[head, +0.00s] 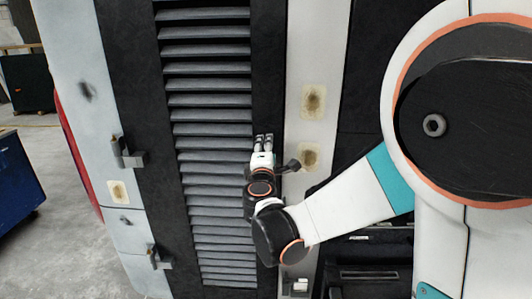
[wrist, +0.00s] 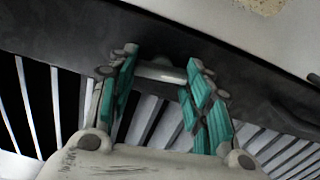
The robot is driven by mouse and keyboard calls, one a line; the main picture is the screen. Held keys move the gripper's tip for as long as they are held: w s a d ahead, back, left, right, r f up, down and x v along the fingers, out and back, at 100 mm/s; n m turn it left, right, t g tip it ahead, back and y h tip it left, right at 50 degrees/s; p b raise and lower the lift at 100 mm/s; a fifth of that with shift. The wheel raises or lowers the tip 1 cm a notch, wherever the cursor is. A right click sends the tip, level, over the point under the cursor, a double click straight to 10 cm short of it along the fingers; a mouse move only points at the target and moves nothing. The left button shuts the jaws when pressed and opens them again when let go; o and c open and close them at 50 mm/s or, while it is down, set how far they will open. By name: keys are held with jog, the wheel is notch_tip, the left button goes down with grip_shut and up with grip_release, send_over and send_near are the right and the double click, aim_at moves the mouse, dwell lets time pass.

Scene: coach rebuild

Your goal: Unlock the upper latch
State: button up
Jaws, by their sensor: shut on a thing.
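The upper latch shows in the wrist view as a short grey cylindrical bar (wrist: 160,72) on the dark frame of a louvred panel (head: 210,110). My gripper (wrist: 161,60) has its teal-padded fingers on either side of this bar, shut on it. In the head view my gripper (head: 263,141) is at the panel's right edge, fingers pointing up in the picture. A dark latch part (head: 292,166) sticks out just right of my gripper. The contact itself is hidden in the head view.
Two dark fittings, an upper one (head: 130,157) and a lower one (head: 158,258), sit on the panel's left edge. A small light fitting (head: 296,286) is low on the right. A blue cabinet (head: 18,175) stands at far left. Grey floor (head: 75,245) is open between it and the panel.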

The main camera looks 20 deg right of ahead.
jog(key=shift+m, duration=0.6)
jog(key=o, duration=1.1)
jog(key=shift+c, duration=0.2)
jog(key=shift+s, duration=0.1)
jog(key=v, duration=0.7)
jog(key=shift+s, duration=0.15)
